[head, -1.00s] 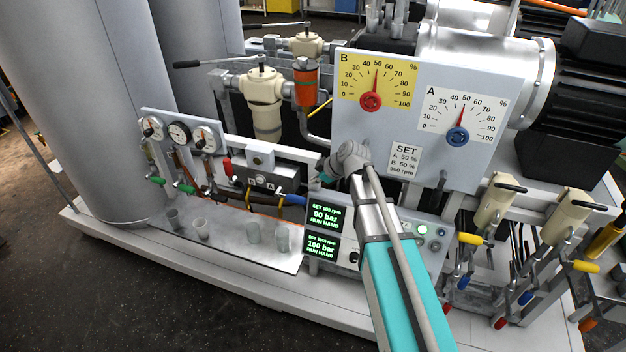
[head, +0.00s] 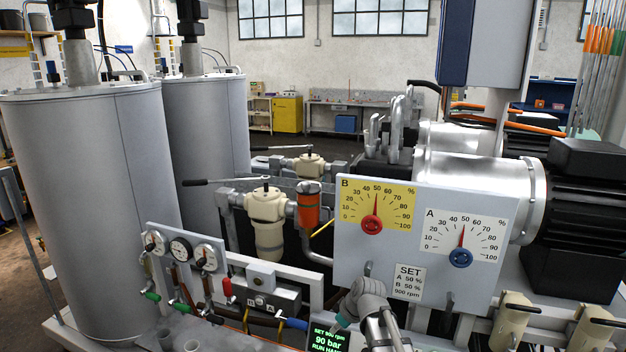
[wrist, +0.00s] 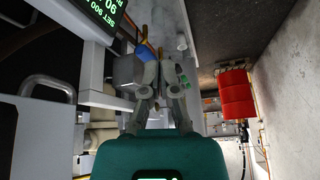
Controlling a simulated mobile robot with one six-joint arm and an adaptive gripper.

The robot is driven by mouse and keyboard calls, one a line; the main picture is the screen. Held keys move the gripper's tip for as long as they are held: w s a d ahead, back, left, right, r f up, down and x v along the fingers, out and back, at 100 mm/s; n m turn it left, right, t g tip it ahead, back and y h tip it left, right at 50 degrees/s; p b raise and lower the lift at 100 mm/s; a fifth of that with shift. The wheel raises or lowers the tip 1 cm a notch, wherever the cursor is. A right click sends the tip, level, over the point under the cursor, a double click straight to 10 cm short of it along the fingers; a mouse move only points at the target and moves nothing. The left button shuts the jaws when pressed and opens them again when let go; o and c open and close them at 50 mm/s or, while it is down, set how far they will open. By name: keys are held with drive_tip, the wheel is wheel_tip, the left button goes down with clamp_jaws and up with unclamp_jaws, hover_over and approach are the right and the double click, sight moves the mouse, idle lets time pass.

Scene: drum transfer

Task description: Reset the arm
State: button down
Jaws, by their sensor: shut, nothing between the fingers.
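My arm rises from the bottom edge of the head view, in front of the dial panel (head: 350,255). Its grey wrist joint (head: 367,300) sits below and left of the SET label, with a bit of teal at its left. The fingers are not clear in the head view. In the wrist view my gripper (wrist: 157,60) extends upward from its teal body (wrist: 160,155). Its two grey-green fingers are shut with nothing held between them. A blue part and a grey block show just left of the fingers; I cannot tell whether they touch.
The yellow dial B (head: 376,205) and white dial A (head: 463,236) both point near 50. Gauges (head: 181,248), valves and pipes stand left of my arm. Tall grey drums (head: 90,190) fill the left.

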drive_tip(key=s+d+f+m+g+h, duration=0.2)
drive_tip(key=s+d+m+g+h, duration=0.1)
drive_tip(key=s+d+m, duration=0.7)
drive_tip(key=s+h, duration=0.1)
drive_tip(key=s, duration=0.3)
drive_tip(key=shift+s+d+h, duration=0.25)
drive_tip(key=shift+d+h, duration=0.05)
drive_tip(key=shift+d, duration=0.05)
